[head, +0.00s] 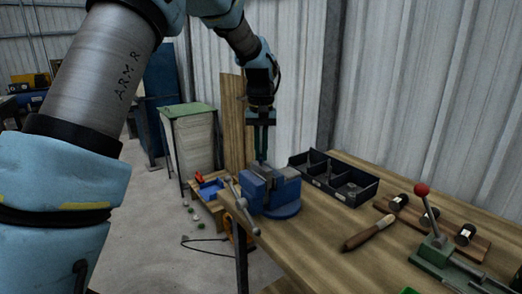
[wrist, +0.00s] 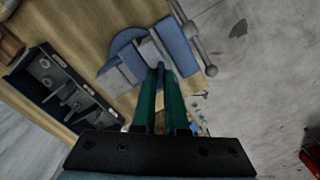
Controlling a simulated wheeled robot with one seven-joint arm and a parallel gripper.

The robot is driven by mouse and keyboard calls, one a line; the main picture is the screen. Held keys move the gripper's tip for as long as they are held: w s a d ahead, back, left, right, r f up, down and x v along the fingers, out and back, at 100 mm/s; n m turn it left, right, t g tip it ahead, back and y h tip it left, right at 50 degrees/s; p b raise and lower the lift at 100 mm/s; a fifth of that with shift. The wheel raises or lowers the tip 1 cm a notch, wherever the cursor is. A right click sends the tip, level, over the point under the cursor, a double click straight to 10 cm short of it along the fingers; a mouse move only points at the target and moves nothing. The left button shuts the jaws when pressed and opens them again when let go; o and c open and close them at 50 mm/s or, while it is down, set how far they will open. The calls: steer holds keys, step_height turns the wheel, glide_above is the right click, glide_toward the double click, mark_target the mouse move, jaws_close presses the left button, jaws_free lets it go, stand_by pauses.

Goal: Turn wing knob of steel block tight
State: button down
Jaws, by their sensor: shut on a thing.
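A blue vise (head: 270,192) stands at the near left corner of the wooden bench. Light grey metal, which looks like the steel block (head: 287,171), sits at its jaws. The vise also shows in the wrist view (wrist: 122,72). My gripper (head: 261,158) points down at the top of the vise, its long green fingers close together. In the wrist view the fingertips (wrist: 161,68) reach the vise jaws, with a thin dark piece between them. My gripper is shut on this piece, apparently the wing knob; the fingers hide most of it, so its angle cannot be told.
The vise handle (head: 242,210) sticks out left past the bench edge. A black divided tray (head: 333,180) stands right of the vise. A brown-handled tool (head: 369,233) and a green press with a red-knobbed lever (head: 437,250) lie farther right. Bare bench lies between.

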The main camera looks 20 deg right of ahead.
steer(key=m, duration=0.4)
steer(key=shift+m+p, duration=0.3)
steer(key=shift+p, duration=0.05)
steer(key=m, duration=0.3)
steer(key=shift+m+p, duration=0.35)
steer(key=shift+m, duration=0.05)
steer(key=m+p, duration=0.1)
steer(key=m, duration=0.3)
steer(key=shift+r, duration=0.1)
steer(key=shift+m+p, duration=0.5)
steer(key=shift+m, duration=1.5)
steer(key=c, duration=0.9)
jaws_free()
steer(key=shift+c, duration=0.2)
